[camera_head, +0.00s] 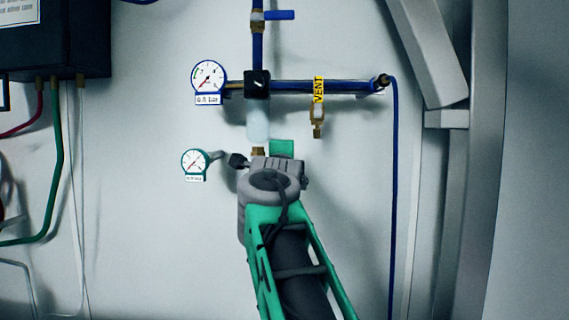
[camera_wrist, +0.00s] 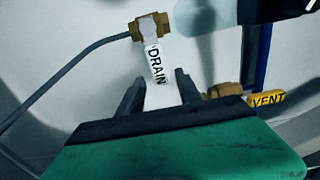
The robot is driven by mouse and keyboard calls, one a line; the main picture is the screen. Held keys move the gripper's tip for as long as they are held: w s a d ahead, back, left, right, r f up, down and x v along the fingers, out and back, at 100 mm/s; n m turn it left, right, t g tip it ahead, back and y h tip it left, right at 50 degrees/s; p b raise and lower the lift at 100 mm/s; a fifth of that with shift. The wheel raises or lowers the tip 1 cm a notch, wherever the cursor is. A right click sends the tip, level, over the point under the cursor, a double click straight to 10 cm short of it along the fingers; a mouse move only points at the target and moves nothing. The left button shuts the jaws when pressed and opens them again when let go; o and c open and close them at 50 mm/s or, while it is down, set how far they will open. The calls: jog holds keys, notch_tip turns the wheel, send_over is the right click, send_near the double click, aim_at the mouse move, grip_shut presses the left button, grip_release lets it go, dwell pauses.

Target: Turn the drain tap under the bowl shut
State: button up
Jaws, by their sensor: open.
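The drain tap shows in the wrist view as a brass body (camera_wrist: 150,27) with a white handle marked DRAIN (camera_wrist: 157,65). The handle points down the picture, towards my gripper (camera_wrist: 160,77). My gripper is open, and the handle's lower end appears between its two dark fingers. I cannot tell whether either finger touches it. The pale, cloudy bowl (camera_head: 258,122) hangs below the black pipe block in the head view. It also shows at the top of the wrist view (camera_wrist: 205,14). In the head view my arm hides most of the drain tap and the gripper's fingers.
The vent tap (camera_head: 318,116), with its yellow handle, hangs to the right of the bowl; its handle (camera_wrist: 267,98) lies right of my gripper in the wrist view. A green-rimmed gauge (camera_head: 195,163) is at left on a thin tube. A blue-rimmed gauge (camera_head: 209,77) sits above it.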

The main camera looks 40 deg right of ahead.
jog(key=v, duration=0.8)
